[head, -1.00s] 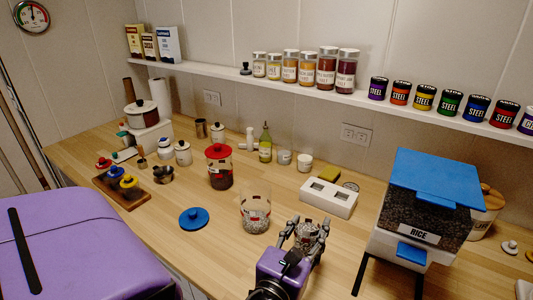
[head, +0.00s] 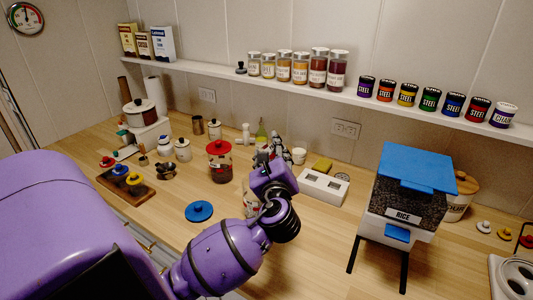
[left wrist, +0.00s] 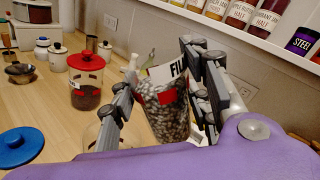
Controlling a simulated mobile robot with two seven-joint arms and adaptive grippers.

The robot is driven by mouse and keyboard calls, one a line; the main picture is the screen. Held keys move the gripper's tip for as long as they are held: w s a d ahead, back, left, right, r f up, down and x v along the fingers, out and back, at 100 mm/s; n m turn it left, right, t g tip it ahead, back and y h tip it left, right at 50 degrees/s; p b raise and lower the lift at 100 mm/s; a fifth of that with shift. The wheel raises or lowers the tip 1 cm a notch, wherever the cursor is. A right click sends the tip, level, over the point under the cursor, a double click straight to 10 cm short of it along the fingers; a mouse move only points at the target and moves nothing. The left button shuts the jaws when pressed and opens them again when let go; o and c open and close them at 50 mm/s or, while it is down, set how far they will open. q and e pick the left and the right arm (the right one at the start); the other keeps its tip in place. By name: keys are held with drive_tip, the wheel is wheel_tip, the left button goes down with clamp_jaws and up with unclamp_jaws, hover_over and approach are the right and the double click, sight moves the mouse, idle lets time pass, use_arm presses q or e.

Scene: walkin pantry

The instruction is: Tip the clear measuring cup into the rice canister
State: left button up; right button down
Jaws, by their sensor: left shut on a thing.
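In the left wrist view the cup sits between the fingers, slightly tilted, with the grains still inside. In the head view the gripper and wrist mostly hide it. A clear open canister (head: 248,197) stands on the counter just behind my left forearm, mostly hidden. Its rim shows low in the left wrist view (left wrist: 92,133), left of the cup. My right gripper is not in view.
A blue lid (head: 199,211) lies left of the clear canister. A red-lidded jar (head: 219,162) stands behind it. A white two-slot block (head: 323,187) and a blue-topped dispenser labelled RICE (head: 404,195) are to the right. A spice shelf (head: 300,88) runs above.

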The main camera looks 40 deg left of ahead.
use_arm(q)
drive_tip(key=n, duration=0.2)
drive_tip(key=f+n, duration=0.1)
drive_tip(key=n, duration=0.1)
drive_tip(key=shift+f+n, duration=0.2)
drive_tip(key=shift+n, duration=0.1)
drive_tip(key=shift+f+n+b, duration=0.35)
drive_tip(key=shift+n, duration=0.05)
drive_tip(key=shift+f+n+b, duration=0.25)
drive_tip(key=shift+n+b, duration=0.25)
drive_tip(key=shift+s+a+f+n+b, duration=0.1)
drive_tip(key=shift+f+n+b, duration=0.3)
drive_tip(key=shift+n+b, duration=0.4)
drive_tip(key=shift+f+n+b, duration=0.25)
drive_tip(key=shift+n+b, duration=0.15)
drive_tip(key=shift+b, duration=0.25)
drive_tip(key=shift+s+a+f+n+b, duration=0.2)
drive_tip(key=shift+f+n+b, duration=0.2)
drive_tip(key=shift+n, duration=0.4)
drive_tip(key=n, duration=0.4)
drive_tip(key=s+a+n, duration=0.1)
drive_tip(key=shift+n+b, duration=0.35)
drive_tip(key=shift+n, duration=0.05)
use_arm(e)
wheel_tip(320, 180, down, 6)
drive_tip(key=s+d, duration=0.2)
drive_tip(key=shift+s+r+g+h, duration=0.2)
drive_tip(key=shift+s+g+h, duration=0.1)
